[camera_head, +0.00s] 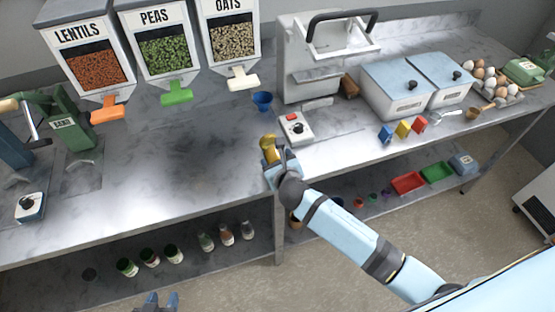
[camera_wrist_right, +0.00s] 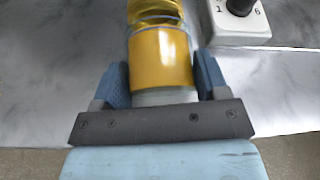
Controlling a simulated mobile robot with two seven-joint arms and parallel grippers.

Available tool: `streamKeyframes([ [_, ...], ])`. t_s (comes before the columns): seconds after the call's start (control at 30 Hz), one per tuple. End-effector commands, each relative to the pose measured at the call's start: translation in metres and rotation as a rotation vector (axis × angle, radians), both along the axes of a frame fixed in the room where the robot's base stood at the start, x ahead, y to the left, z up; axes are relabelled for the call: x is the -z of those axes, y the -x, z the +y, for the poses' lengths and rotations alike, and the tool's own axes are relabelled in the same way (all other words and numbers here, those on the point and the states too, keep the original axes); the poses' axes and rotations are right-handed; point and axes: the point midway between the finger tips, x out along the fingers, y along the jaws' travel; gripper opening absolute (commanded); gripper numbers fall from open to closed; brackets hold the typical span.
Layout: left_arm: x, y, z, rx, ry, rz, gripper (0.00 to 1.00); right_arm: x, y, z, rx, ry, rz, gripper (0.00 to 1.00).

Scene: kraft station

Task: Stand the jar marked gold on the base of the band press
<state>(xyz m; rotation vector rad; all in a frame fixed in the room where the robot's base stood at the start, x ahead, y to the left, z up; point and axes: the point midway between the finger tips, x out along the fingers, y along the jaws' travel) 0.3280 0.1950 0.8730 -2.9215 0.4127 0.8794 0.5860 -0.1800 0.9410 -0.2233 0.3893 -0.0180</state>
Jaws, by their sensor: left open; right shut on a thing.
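The gold jar (camera_head: 268,143) has a wide gold-yellow band and a clear part; no lettering is readable. My right gripper (camera_head: 270,160) is shut on it near the front edge of the counter. In the right wrist view, the jar (camera_wrist_right: 160,58) stands between the two blue fingers of the gripper (camera_wrist_right: 163,85). The green band press (camera_head: 65,128) is at the far left of the counter, with a label on its front. Its flat grey base (camera_head: 82,178) looks bare. My left gripper (camera_head: 162,301) is open and empty at the bottom edge, well below the press.
A control box (camera_head: 296,128) with a knob stands close right of the held jar. A blue cup (camera_head: 262,101) is behind it. Dispensers with an orange chute (camera_head: 108,114) line the back. A switch box (camera_head: 30,207) sits before the presses. The middle counter is clear. Several jars stand on the lower shelf.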

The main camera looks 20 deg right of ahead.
Motion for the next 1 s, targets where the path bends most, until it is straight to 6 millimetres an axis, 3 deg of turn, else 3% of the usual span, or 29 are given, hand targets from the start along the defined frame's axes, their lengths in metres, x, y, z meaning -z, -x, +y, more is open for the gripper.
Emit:
streamKeyframes([
  [0.03,0.000,0.000,0.000,0.001,0.001,0.000,0.43,0.001,0.000,0.000,0.000,0.001,0.000,0.72],
  [0.13,0.000,0.000,-0.001,0.001,0.001,0.000,0.43,0.001,0.000,0.000,0.000,0.001,0.000,0.93],
  [0.57,0.000,0.000,-0.001,0.002,0.001,-0.001,0.43,-0.003,0.000,0.000,0.000,-0.001,0.000,0.93],
  [0.77,0.000,0.000,-0.001,0.001,0.000,-0.001,0.43,-0.012,0.027,0.002,-0.002,0.000,0.000,0.93],
  [1.0,0.001,0.000,0.000,0.001,0.000,-0.001,0.43,-0.032,0.076,0.005,-0.002,0.000,0.000,0.93],
])
